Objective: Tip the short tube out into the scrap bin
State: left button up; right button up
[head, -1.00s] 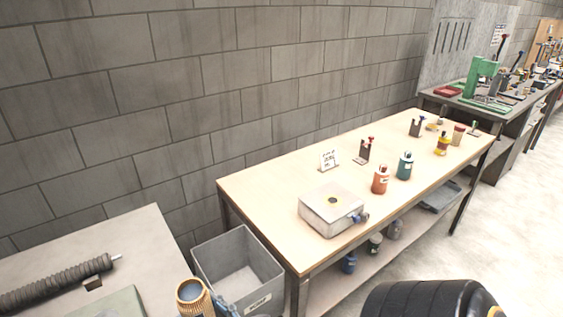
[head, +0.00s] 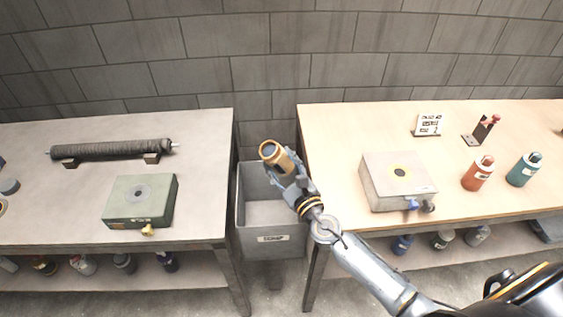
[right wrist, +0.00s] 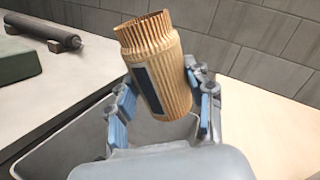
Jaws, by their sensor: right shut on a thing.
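The short tube (head: 276,156) is a gold-brown ribbed mesh cylinder with an open rim and a dark patch on its side. My right gripper (head: 284,172) is shut on it and holds it over the back part of the scrap bin, tilted a little to the left. In the right wrist view the tube (right wrist: 158,75) sits between the blue finger pads of the gripper (right wrist: 160,100). What is inside the tube cannot be seen. The grey scrap bin (head: 269,245) has a label on its front and stands between two tables. My left gripper is not in view.
The left table (head: 60,215) bears a long dark roller (head: 110,150) and a green box (head: 140,200). The right table (head: 340,130) bears a pale box (head: 395,180), an orange bottle (head: 478,174) and a teal bottle (head: 523,170). A block wall stands behind.

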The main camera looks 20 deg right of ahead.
aim_at(293, 165)
jog(key=shift+w+d+f, duration=0.1)
jog(key=shift+w+d, duration=0.05)
jog(key=shift+w, duration=0.15)
jog(key=shift+d+f+n+b, duration=0.35)
jog(key=shift+f+n+b, duration=0.05)
jog(key=shift+n+b, duration=0.45)
jog(key=f+n+b, duration=0.1)
jog(key=n, duration=0.1)
jog(key=d+n+y+b, duration=0.1)
jog(key=n+b, duration=0.1)
jog(key=n, duration=0.1)
jog(key=d+f+n+b, duration=0.1)
jog(key=n+b, duration=0.1)
jog(key=n, duration=0.1)
jog(key=shift+w+d+f+y, duration=0.25)
jog(key=shift+w+f+y, duration=0.05)
jog(key=shift+y, duration=0.1)
jog(key=n, duration=0.2)
jog(key=n+y, duration=0.1)
jog(key=n, duration=0.4)
jog(key=shift+d+r+p, duration=0.1)
jog(key=shift+r+p, duration=0.2)
jog(key=shift+r, duration=0.05)
jog(key=shift+r+n+y+p, duration=0.35)
jog(key=shift+n+p, duration=0.15)
jog(key=shift+n, duration=0.35)
jog(key=shift+a+r+n, duration=0.1)
jog(key=shift+a+n, duration=0.1)
jog(key=shift+n, duration=0.3)
